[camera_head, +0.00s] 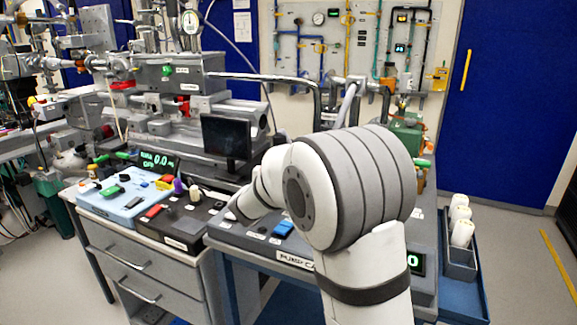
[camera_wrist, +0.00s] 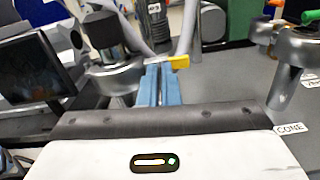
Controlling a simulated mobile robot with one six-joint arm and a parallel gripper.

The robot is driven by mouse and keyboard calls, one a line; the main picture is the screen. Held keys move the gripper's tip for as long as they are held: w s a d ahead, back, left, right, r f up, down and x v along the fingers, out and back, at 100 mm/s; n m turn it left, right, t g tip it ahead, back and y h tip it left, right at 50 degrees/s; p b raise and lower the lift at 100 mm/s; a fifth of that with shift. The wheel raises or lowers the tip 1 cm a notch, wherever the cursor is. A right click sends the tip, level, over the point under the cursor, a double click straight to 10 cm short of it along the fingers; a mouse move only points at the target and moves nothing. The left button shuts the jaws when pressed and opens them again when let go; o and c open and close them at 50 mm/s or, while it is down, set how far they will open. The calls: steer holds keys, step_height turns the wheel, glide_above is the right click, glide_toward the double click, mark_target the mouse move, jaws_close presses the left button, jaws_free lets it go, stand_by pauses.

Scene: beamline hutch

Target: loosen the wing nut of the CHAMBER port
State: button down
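My gripper (camera_wrist: 162,72) shows in the wrist view as two blue fingers close side by side, with a thin dark line between them. A small yellow piece (camera_wrist: 181,62) lies at the fingertips and sticks out to the right. I cannot tell whether it is a wing of a nut or whether the fingers hold it. A silver round fitting (camera_wrist: 115,77) with a black upright part stands just left of the fingers. No CHAMBER label is readable, so I cannot tell which port this is. In the head view, my arm hides the gripper and the spot where it works.
A second silver fitting (camera_wrist: 297,50) with orange and green handles stands at the right, near a CONE label (camera_wrist: 290,129). A dark monitor (camera_head: 226,136) stands left of my arm. A blue control box (camera_head: 122,194) sits on the left bench. White cylinders (camera_head: 461,222) stand at the right.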

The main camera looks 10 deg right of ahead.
steer(key=shift+w+r, duration=0.1)
steer(key=shift+r, duration=0.25)
steer(key=c, duration=1.6)
jaws_free()
steer(key=shift+f, duration=0.1)
steer(key=shift+c, duration=0.2)
steer(key=shift+f, duration=0.25)
